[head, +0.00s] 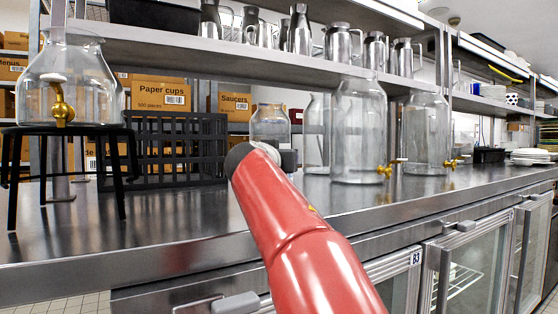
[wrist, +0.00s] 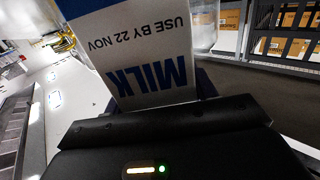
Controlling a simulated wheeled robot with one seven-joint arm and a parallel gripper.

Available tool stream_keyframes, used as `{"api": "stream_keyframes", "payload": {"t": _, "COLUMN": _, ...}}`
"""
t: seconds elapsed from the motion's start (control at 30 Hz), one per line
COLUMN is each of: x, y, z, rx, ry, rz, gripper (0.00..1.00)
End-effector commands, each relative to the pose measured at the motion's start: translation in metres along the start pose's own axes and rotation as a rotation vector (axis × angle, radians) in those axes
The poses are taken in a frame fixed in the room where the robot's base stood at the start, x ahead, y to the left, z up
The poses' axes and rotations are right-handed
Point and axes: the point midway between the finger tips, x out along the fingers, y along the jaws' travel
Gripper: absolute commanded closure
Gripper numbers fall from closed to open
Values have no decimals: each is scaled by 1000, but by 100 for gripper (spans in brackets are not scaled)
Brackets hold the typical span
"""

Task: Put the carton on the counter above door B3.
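The milk carton (wrist: 140,45), white and blue with "MILK" and "USE BY 22 NOV" printed on it, fills the upper middle of the wrist view, its lettering upside down there. My gripper (wrist: 157,92) has dark fingers at both sides of the carton and appears shut on it. In the head view my red arm reaches over the counter (head: 365,205) and hides most of the gripper and the carton. The B3 label (head: 415,258) is on the cabinet front below the counter, right of my arm. Whether the carton touches the counter cannot be told.
Glass dispensers with brass taps (head: 358,130) (head: 426,135) stand at the back of the counter. A black rack (head: 175,150) and a dispenser on a black stand (head: 68,130) are at left. A shelf of metal jugs (head: 230,55) hangs above. The counter's front strip looks clear.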

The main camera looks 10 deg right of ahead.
Motion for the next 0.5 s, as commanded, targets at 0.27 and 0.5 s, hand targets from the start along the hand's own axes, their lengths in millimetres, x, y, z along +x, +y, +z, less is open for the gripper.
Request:
{"api": "stream_keyframes", "payload": {"t": 0.27, "x": 0, "y": 0, "z": 0, "rx": 0, "ry": -1, "rz": 0, "gripper": 22}}
{"api": "stream_keyframes", "payload": {"t": 0.5, "x": 0, "y": 0, "z": -3, "rx": -1, "ry": -1, "rz": 0, "gripper": 22}}
